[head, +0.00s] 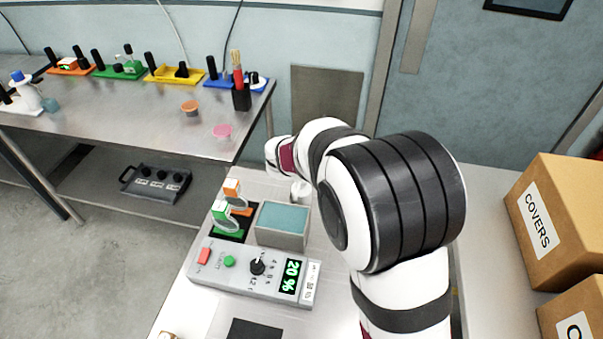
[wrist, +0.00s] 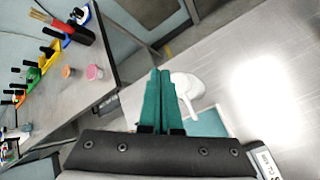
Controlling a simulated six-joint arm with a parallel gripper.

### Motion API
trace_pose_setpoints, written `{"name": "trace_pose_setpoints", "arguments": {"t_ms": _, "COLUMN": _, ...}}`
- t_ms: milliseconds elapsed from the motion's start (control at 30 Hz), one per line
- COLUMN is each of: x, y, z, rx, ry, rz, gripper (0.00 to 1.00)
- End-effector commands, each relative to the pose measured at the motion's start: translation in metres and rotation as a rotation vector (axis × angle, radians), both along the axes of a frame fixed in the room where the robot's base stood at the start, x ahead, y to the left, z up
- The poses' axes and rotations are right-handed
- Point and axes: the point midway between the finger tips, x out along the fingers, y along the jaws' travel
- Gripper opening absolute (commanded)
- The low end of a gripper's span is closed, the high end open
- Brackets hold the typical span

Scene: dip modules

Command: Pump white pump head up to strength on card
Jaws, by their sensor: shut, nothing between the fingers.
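The white pump head (wrist: 187,86) shows in the wrist view, just right of my fingertips; I cannot tell whether they touch. In the head view it is a small white piece (head: 301,191) behind the bath, partly hidden by my arm. My gripper (wrist: 160,72) has teal fingers, closed together and empty; the arm hides them in the head view. The grey control box (head: 225,280) has a green display (head: 291,277) that appears to read 20 %. A small white card (head: 311,281) beside the display carries print too small to read.
A bath with teal liquid (head: 284,217) stands behind the control box. Orange-marked (head: 232,190) and green-marked (head: 221,212) modules stand left of it. The box carries a red button (head: 204,256), green button (head: 229,261) and black knob (head: 257,266). Cardboard boxes (head: 545,220) stand at right.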

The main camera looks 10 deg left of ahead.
Motion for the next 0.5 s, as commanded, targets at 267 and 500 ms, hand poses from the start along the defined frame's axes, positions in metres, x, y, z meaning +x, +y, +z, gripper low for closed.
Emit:
{"name": "trace_pose_setpoints", "arguments": {"t_ms": 267, "x": 0.000, "y": 0.000, "z": -0.024, "rx": -0.001, "ry": -0.002, "rz": -0.001, "gripper": 0.00}}
{"name": "trace_pose_setpoints", "arguments": {"t_ms": 500, "x": 0.000, "y": 0.000, "z": -0.026, "rx": 0.001, "ry": -0.001, "rz": -0.001, "gripper": 0.00}}
